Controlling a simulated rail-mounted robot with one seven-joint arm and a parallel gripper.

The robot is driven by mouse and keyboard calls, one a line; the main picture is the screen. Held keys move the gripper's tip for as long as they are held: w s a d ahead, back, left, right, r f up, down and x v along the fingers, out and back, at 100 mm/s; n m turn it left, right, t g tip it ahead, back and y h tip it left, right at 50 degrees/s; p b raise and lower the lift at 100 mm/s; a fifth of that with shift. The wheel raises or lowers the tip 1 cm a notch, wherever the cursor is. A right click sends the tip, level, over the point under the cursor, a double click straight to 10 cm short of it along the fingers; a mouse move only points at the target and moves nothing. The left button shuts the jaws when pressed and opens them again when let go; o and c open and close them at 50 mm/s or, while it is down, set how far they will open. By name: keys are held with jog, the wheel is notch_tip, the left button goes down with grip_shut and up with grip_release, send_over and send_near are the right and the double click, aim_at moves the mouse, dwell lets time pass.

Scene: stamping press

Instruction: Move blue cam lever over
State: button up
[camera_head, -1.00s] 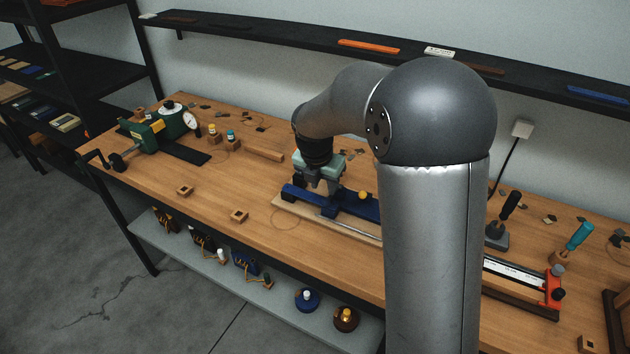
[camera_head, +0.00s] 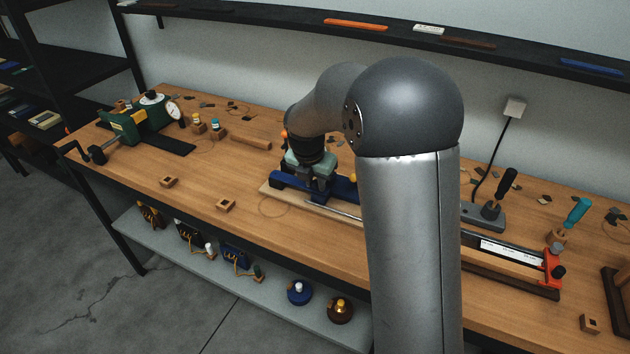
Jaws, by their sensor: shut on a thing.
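A blue fixture (camera_head: 288,181) with a long dark blue bar lies on a pale wooden board (camera_head: 268,190) in the middle of the bench. My gripper (camera_head: 320,190) points down onto this bar and is shut on a blue part there, apparently the blue cam lever. The fingertips are small and partly hidden, so the exact grip is unclear. A small orange knob (camera_head: 284,134) shows just left of my wrist. My own arm hides the fixture's right end.
A green machine with a dial (camera_head: 140,118) stands at the back left. Small wooden blocks (camera_head: 226,205) lie along the bench front. A rail with a red end (camera_head: 551,268) and a black-handled tool (camera_head: 506,182) are at the right. A dark shelf (camera_head: 470,50) runs along the wall.

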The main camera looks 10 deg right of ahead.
jog(key=shift+w+d+r+p, duration=0.2)
jog(key=shift+r+p, duration=0.25)
jog(key=shift+r, duration=0.15)
jog(key=shift+w+d+r+p, duration=0.1)
jog(key=shift+w+r+p, duration=0.05)
jog(key=shift+r+p, duration=0.4)
jog(key=shift+w+d+r+p, duration=0.1)
jog(key=shift+w+r+p, duration=0.15)
jog(key=shift+r+p, duration=0.35)
jog(key=shift+w+d+r+p, duration=0.3)
jog(key=shift+w+r+p, duration=0.05)
jog(key=shift+r+p, duration=0.1)
jog(key=shift+w+d+r+p, duration=0.3)
jog(key=shift+w+r+p, duration=0.05)
jog(key=shift+r+p, duration=0.3)
jog(key=shift+w+d+r+p, duration=0.2)
jog(key=shift+w+d+p, duration=0.1)
jog(key=shift+w+p, duration=0.1)
